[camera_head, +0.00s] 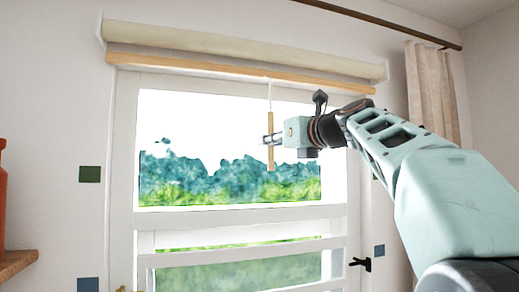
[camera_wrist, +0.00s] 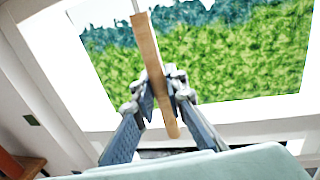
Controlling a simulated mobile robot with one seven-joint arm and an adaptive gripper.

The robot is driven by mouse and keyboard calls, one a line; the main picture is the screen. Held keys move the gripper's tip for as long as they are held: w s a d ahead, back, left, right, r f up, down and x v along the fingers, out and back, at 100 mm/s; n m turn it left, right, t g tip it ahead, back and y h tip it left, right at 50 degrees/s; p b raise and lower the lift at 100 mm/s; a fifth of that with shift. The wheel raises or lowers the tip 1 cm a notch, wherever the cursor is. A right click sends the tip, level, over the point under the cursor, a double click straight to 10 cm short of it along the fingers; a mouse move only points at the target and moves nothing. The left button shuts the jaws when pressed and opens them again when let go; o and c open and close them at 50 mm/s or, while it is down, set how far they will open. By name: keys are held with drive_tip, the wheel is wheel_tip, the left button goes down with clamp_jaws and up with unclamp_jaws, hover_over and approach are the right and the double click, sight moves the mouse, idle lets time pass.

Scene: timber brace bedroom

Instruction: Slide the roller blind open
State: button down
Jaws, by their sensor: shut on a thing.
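The roller blind (camera_head: 240,46) is a cream roll at the top of the window, with a wooden bottom bar (camera_head: 240,71) just beneath it. A cord hangs from the bar and carries a wooden pull handle (camera_head: 271,126). My gripper (camera_head: 268,139) is at the handle in front of the window. In the wrist view the two fingers of my gripper (camera_wrist: 162,92) are closed on the handle (camera_wrist: 150,50), which sticks out above and below them. The blind itself is not in the wrist view.
The white window frame (camera_head: 124,150) surrounds the glass, with a black latch (camera_head: 361,264) at lower right. A beige curtain (camera_head: 430,90) hangs at the right from a dark rod (camera_head: 385,22). A wooden shelf (camera_head: 18,262) with an orange vessel (camera_head: 2,205) is at the left edge.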

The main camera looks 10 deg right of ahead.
drive_tip(key=shift+r, duration=0.1)
drive_tip(key=c, duration=1.9)
unclamp_jaws()
drive_tip(key=shift+c, duration=0.2)
drive_tip(key=shift+s, duration=0.1)
drive_tip(key=v, duration=0.7)
drive_tip(key=shift+s, duration=0.15)
drive_tip(key=shift+d, duration=0.1)
